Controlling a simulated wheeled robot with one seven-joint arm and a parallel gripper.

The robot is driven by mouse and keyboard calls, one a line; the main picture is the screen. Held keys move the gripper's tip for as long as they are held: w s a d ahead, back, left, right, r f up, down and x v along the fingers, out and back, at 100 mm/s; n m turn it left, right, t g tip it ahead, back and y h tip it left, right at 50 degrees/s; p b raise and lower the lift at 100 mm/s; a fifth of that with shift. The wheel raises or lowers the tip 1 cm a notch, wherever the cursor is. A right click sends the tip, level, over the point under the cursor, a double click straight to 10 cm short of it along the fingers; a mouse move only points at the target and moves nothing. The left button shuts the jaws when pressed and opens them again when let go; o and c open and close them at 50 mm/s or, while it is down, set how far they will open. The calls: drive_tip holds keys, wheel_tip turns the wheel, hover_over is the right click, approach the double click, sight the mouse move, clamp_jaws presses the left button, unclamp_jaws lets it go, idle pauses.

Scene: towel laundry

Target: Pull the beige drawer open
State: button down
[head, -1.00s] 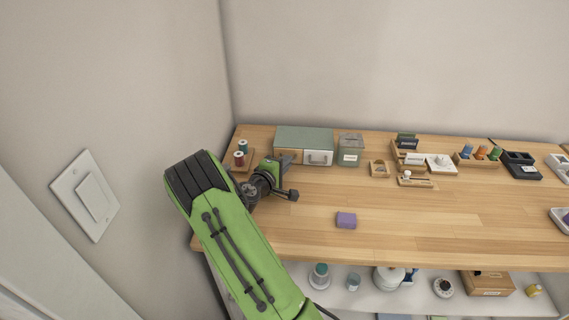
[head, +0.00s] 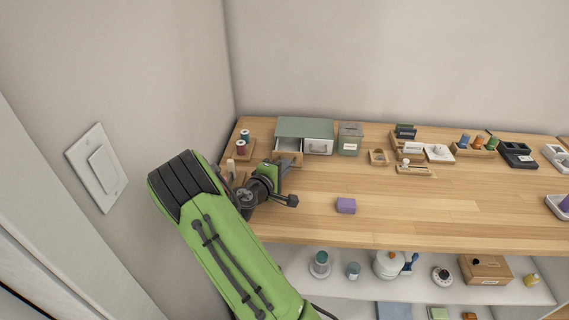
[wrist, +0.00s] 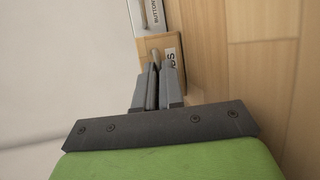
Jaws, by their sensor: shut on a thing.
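The small green-topped cabinet (head: 305,126) stands at the back left of the table, with two drawers side by side. The beige drawer (head: 290,154), on the left, is partly pulled out and its pale inside shows. My gripper (head: 284,164) is at the drawer's front. In the wrist view, the beige front (wrist: 172,45) is just ahead of my gripper (wrist: 154,68), whose fingers are shut on the drawer's handle (wrist: 154,55).
Thread spools (head: 244,137) stand just left of the cabinet, close to my arm. A lidded green box (head: 350,140) is to its right. A purple block (head: 346,205) lies farther forward. The wooden table (head: 420,212) is bare around the block.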

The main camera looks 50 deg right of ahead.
drive_tip(key=shift+s+a, duration=0.25)
drive_tip(key=shift+a, duration=0.15)
drive_tip(key=shift+d, duration=0.1)
drive_tip(key=c, duration=1.3)
unclamp_jaws()
drive_tip(key=shift+o, duration=0.2)
drive_tip(key=p+v, duration=0.1)
drive_tip(key=v, duration=1.5)
drive_tip(key=shift+f, duration=0.1)
drive_tip(key=shift+d, duration=0.1)
